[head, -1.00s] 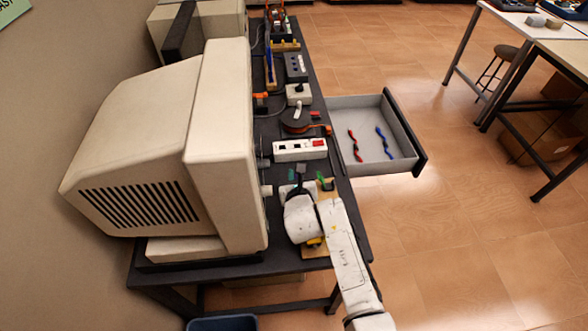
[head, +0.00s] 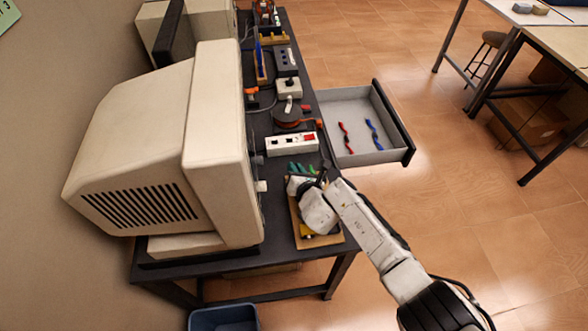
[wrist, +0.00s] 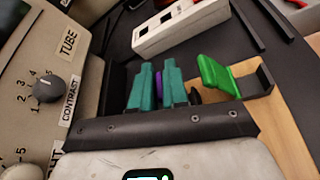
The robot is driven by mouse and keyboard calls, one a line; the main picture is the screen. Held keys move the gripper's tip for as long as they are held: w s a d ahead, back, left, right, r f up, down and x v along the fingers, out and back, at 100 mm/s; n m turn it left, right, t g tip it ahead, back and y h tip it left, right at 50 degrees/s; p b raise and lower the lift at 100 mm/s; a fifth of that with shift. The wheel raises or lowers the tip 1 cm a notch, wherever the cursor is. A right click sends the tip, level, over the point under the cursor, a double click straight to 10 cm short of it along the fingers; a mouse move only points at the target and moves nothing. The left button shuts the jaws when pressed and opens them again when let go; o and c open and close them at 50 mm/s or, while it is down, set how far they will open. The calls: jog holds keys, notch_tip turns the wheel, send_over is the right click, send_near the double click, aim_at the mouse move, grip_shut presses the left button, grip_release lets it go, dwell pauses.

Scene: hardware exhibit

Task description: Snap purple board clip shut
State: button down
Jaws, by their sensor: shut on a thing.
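In the wrist view the two teal fingers of my gripper (wrist: 158,74) are close together. A narrow strip of the purple clip (wrist: 159,87) shows between them; the rest of it is hidden by the fingers, so I cannot see whether its lever is up or down. A green clip (wrist: 219,77) stands just right of the fingers, its lever raised, on the wooden board (wrist: 270,118). In the head view my gripper (head: 300,168) is at the board's far end, and my arm covers much of the board (head: 297,230).
A white power strip (head: 291,144) lies beyond the board. The beige monitor (head: 222,150) stands close on the left. An open drawer (head: 345,105) with a red and a blue twisted piece juts out right. In the wrist view a contrast knob (wrist: 61,89) is near the fingers.

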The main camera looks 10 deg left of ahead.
jog(key=shift+d+m+y, duration=0.15)
jog(key=shift+m+y, duration=0.15)
dwell(0.5)
jog(key=c, duration=1.2)
grip_release()
